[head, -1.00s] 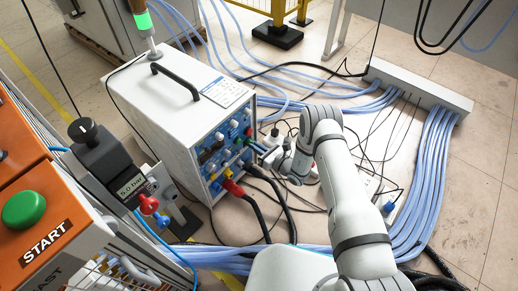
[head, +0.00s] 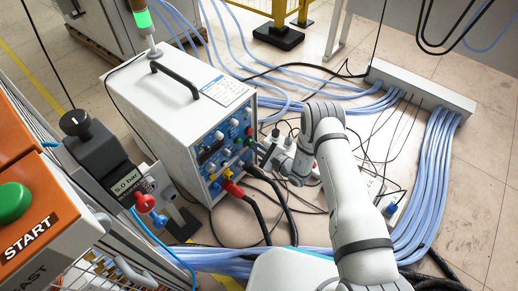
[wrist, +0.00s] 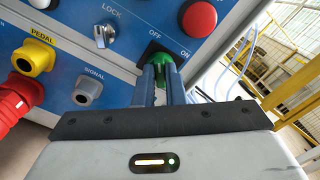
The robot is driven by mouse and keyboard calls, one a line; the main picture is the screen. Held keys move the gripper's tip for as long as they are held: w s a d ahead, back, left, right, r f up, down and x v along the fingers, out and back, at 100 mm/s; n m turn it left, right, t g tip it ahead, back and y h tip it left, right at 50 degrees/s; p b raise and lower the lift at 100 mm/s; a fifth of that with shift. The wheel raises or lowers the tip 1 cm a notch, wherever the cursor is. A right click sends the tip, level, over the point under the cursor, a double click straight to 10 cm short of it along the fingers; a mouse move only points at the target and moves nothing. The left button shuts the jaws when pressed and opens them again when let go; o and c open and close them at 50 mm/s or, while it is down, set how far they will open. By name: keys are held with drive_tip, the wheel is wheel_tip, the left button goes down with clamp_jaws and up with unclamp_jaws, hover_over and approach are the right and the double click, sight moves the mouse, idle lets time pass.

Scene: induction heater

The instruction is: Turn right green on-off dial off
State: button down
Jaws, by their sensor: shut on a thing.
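The green on-off dial (wrist: 160,60) is on the blue front panel in the wrist view, below the OFF and ON labels. My gripper (wrist: 160,78) is shut on the dial, with its blue fingers on either side of it. The fingers hide much of the dial, so its exact angle is hard to tell. In the head view, my gripper (head: 262,148) is against the right part of the panel of the white induction heater (head: 168,118). The dial is not clear there.
A red button (wrist: 199,18) sits just above the dial, and a grey LOCK knob (wrist: 104,36) is to its left. A yellow PEDAL connector (wrist: 33,57) and red plug (wrist: 17,98) are lower left. Black cables (head: 265,205) and blue hoses (head: 432,185) cross the floor.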

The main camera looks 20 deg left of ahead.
drive_tip(key=shift+a+r+n, duration=0.2)
drive_tip(key=shift+a+n, duration=0.3)
drive_tip(key=shift+n, duration=0.3)
drive_tip(key=c, duration=1.7)
unclamp_jaws()
drive_tip(key=o, duration=0.3)
drive_tip(key=shift+s+d, duration=0.1)
drive_tip(key=shift+d, duration=0.35)
drive_tip(key=o, duration=0.3)
drive_tip(key=p+v, duration=0.2)
drive_tip(key=v, duration=0.5)
drive_tip(key=shift+d+f+p, duration=0.2)
drive_tip(key=shift+d+p, duration=0.15)
drive_tip(key=shift+d, duration=0.05)
drive_tip(key=shift+s, duration=0.1)
drive_tip(key=shift+r, duration=0.1)
